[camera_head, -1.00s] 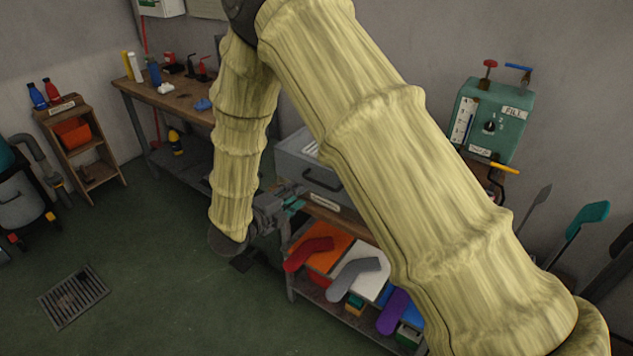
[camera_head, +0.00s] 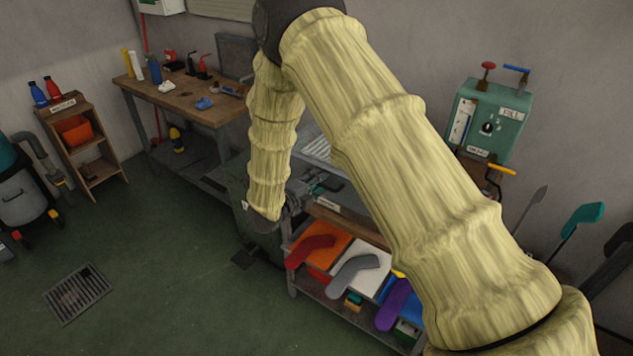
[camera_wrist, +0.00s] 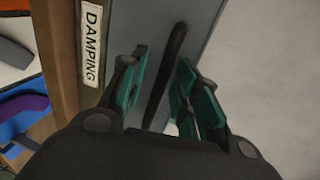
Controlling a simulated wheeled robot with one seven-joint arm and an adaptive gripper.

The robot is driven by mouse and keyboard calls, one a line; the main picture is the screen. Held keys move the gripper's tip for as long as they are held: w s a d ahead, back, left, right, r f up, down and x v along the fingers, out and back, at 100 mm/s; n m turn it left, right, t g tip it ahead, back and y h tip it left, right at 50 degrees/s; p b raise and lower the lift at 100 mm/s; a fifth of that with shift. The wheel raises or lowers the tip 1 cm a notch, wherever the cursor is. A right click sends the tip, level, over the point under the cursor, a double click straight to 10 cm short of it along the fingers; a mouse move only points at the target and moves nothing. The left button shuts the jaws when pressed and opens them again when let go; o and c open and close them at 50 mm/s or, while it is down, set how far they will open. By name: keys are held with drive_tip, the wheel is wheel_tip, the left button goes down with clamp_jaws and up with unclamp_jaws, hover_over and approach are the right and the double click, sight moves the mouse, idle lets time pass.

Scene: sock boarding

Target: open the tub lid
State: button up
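The grey tub lid (camera_wrist: 135,22) fills the middle of the wrist view, beside the DAMPING label (camera_wrist: 90,42). Its dark bar handle (camera_wrist: 172,72) runs lengthwise between the teal fingers of my gripper (camera_wrist: 162,92). The fingers are apart, one on each side of the handle, with gaps showing; I cannot tell how deep they reach. In the head view my gripper (camera_head: 318,184) is at the tub, mostly hidden behind my sleeved arm. A slatted grey part of the tub's top (camera_head: 318,147) shows beside the arm.
A green fill box (camera_head: 492,120) hangs on the wall. A workbench (camera_head: 195,98) stands behind left. Open floor lies left.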

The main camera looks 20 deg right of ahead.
clamp_jaws()
